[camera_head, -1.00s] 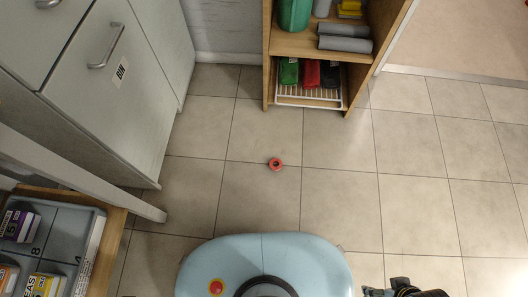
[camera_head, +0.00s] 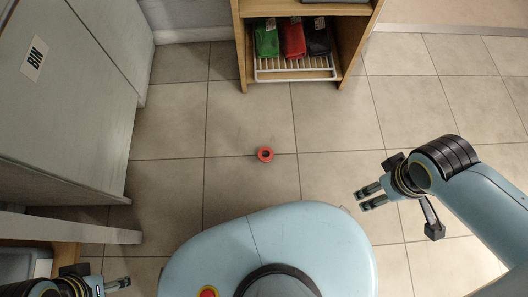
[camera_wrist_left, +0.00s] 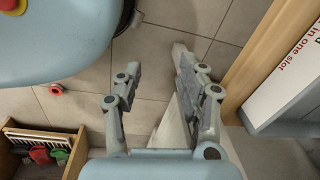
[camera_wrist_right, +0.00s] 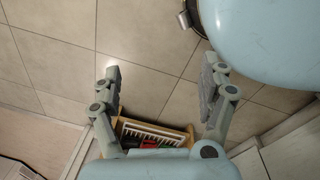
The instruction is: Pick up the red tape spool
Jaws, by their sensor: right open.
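The red tape spool (camera_head: 265,155) lies flat on the tiled floor, a small ring with a dark centre, in front of my base in the head view. It also shows in the left wrist view (camera_wrist_left: 55,88), beside my base. My right gripper (camera_head: 362,200) is open and empty, to the right of the spool and well apart from it. Its spread fingers show in the right wrist view (camera_wrist_right: 160,80), where I cannot see the spool. My left gripper (camera_head: 124,284) is at the lower left, far from the spool. Its fingers stand apart with nothing between them in the left wrist view (camera_wrist_left: 157,68).
A wooden shelf unit (camera_head: 242,55) with a white wire rack (camera_head: 295,70) and green, red and dark items stands beyond the spool. A grey cabinet marked BIN (camera_head: 75,90) is at the left. A wooden-edged stand (camera_head: 66,256) is lower left. The floor around the spool is clear.

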